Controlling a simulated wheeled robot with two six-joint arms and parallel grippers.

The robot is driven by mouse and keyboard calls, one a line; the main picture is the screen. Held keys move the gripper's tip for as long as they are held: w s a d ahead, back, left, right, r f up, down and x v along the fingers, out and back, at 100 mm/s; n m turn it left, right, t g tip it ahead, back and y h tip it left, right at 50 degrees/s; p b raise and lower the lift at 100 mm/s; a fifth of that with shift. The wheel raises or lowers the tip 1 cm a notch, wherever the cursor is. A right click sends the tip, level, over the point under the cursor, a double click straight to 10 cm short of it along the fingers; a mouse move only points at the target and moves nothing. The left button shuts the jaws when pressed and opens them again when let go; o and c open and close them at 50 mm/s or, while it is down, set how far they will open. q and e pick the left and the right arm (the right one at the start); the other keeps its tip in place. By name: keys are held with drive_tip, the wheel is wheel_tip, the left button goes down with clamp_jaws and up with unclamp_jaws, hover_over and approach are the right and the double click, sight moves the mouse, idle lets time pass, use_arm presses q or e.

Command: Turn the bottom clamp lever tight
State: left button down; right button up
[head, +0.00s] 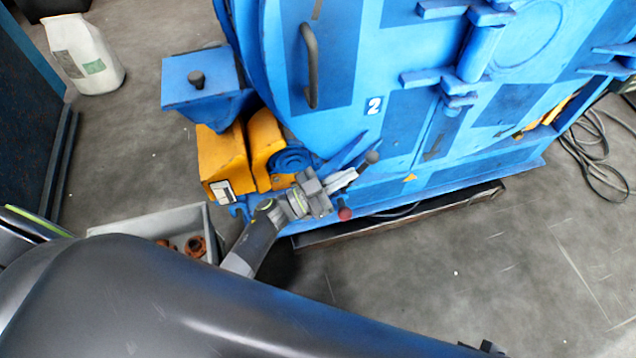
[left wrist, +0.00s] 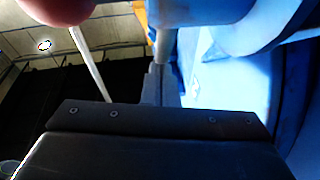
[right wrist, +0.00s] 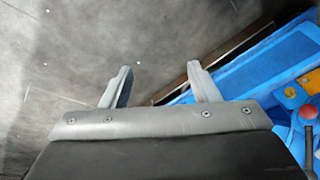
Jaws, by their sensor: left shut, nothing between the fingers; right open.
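The clamp lever's red knob (head: 345,213) shows low on the blue machine's front corner in the head view, just below and right of my left gripper (head: 326,193). A grey bar with a dark knob (head: 372,157) rises to the right of it. In the left wrist view a large red knob (left wrist: 60,8) is cut off at the top, with a pale rod (left wrist: 92,62) beneath it. My left gripper (left wrist: 156,82) is shut and empty beside it; contact cannot be told. My right gripper (right wrist: 160,88) is open and empty over the floor. A red knob (right wrist: 309,111) shows at its right.
The blue machine (head: 400,140) with its door handle (head: 309,65) fills the upper middle. A yellow motor unit (head: 222,160) is at its left. A grey bin (head: 150,222) with brown parts stands lower left. Cables (head: 600,165) lie at right. The floor at lower right is clear.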

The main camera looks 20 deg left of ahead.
use_arm(q)
drive_tip(key=shift+w+d+r+p, duration=0.1)
drive_tip(key=shift+d+r+p, duration=0.05)
drive_tip(key=shift+p, duration=0.2)
drive_tip(key=shift+w+d+g+y+p, duration=0.2)
drive_tip(key=shift+d+g+y+p, duration=0.15)
drive_tip(key=shift+p, duration=1.05)
drive_tip(key=shift+w+d+f+g+y+p, duration=0.45)
drive_tip(key=shift+g+y+p, duration=0.25)
drive_tip(key=shift+p, duration=1.4)
use_arm(e)
drive_tip(key=s+d+f+g, duration=0.1)
drive_tip(key=s+f, duration=0.1)
drive_tip(key=f, duration=0.5)
drive_tip(key=s+d+f+g+h, duration=0.1)
drive_tip(key=s+d+f, duration=0.1)
drive_tip(key=f, duration=0.5)
drive_tip(key=shift+s+d, duration=0.3)
drive_tip(key=shift+s, duration=0.2)
use_arm(q)
drive_tip(key=shift+s, duration=0.1)
use_arm(e)
drive_tip(key=shift+f, duration=0.1)
use_arm(q)
drive_tip(key=shift+r, duration=0.15)
use_arm(e)
drive_tip(key=shift+h, duration=0.3)
